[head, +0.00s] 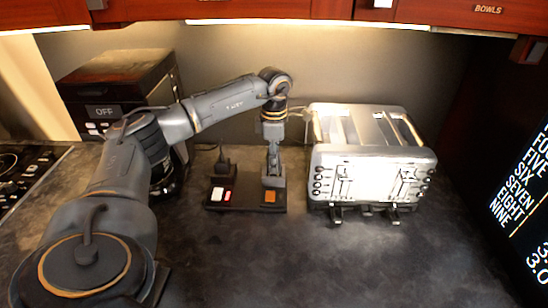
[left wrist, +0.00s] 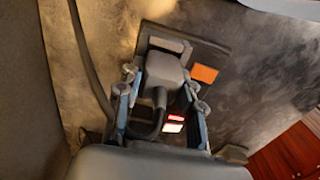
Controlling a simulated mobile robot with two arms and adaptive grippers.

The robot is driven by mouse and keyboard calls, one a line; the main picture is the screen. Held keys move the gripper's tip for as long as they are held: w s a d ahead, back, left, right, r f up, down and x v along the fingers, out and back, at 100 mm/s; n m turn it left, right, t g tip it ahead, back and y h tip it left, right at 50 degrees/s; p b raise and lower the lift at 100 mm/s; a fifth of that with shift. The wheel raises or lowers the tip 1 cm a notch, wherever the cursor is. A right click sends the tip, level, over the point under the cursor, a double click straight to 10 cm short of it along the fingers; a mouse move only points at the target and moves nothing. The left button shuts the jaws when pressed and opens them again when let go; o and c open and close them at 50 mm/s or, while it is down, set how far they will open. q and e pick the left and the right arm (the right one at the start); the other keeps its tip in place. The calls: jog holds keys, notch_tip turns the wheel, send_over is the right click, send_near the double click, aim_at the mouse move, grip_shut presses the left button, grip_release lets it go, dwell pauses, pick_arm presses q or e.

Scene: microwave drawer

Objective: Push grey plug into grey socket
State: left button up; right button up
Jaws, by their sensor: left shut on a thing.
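A dark socket board (head: 245,204) lies on the counter left of the toaster, with a red and white lit patch (head: 221,195) on its left and an orange square (head: 269,196) on its right. My left gripper (head: 273,178) points down over the right end, behind the orange square. In the left wrist view, it is shut on the grey plug (left wrist: 165,72), whose dark cable curls back between the fingers. The orange square also shows there (left wrist: 204,74). The plug's underside and the grey socket are hidden, so I cannot tell whether they touch. My right gripper is out of view.
A dark upright plug-like piece (head: 222,162) stands at the board's left end. A silver toaster (head: 368,160) stands close on the right. A dark box marked OFF (head: 115,95) is at the back left. The front counter is clear.

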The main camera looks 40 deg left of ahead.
pick_arm(q)
jog(key=shift+f+b, duration=0.45)
jog(key=shift+f, duration=0.45)
jog(key=o, duration=1.2)
jog(key=shift+o, duration=0.2)
notch_tip(320, 180, up, 12)
jog(key=shift+f, duration=0.1)
